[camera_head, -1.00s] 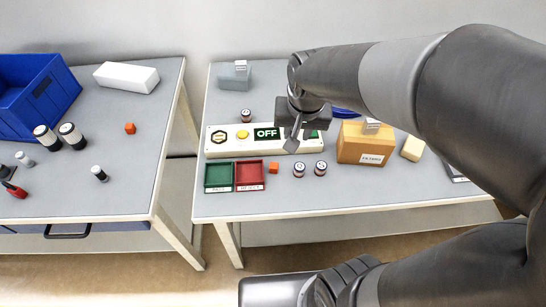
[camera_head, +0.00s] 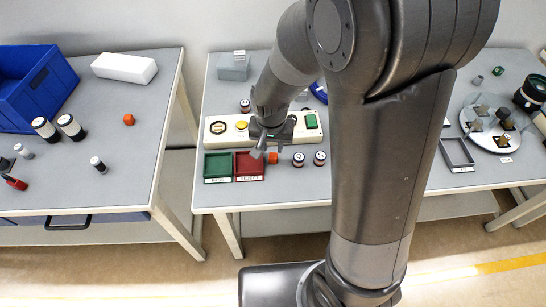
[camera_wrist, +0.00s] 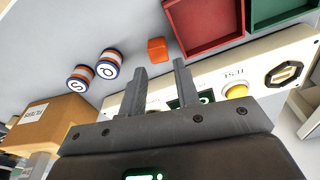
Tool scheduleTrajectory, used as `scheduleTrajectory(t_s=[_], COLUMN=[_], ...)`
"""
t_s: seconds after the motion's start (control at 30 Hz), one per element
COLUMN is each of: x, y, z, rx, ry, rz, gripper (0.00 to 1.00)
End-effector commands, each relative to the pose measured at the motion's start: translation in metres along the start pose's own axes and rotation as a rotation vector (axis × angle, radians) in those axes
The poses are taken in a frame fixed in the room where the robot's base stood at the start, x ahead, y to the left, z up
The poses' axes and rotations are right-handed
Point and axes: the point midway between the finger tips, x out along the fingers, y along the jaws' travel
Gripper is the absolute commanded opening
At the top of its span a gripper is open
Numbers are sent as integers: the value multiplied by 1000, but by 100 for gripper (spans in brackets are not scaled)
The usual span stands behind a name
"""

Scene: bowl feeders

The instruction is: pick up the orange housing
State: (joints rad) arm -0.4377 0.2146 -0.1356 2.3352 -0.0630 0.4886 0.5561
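A small orange housing (camera_head: 273,157) sits on the right-hand table, just right of the red tray (camera_head: 249,178). In the wrist view the orange housing (camera_wrist: 157,49) lies just past my fingertips, roughly in line with the gap between them. A similar small orange piece (camera_head: 129,119) lies on the left-hand table. My gripper (camera_head: 264,151) is above the right-hand table, pointing down by the red tray and the housing. In the wrist view my gripper (camera_wrist: 160,66) has its two fingers apart with nothing between them.
Two labelled cylinders (camera_head: 298,159) (camera_head: 320,158) stand right of the housing. A green tray (camera_head: 218,168) adjoins the red one. A white panel (camera_head: 219,132) with a yellow button lies behind. An orange-brown box (camera_wrist: 47,122) shows in the wrist view; my arm hides it in the head view.

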Motion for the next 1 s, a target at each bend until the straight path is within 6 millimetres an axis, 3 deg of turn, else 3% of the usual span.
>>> scheduleTrajectory(t_s=[0.17,0.53,0.87,1.0], x=[9,52,56,56], y=[1,2,2,2], z=[1,3,3,3], rx=[1,1,1,1], ry=[-1,-2,0,0], rz=[1,1,-1,0], gripper=[29,29,29,18])
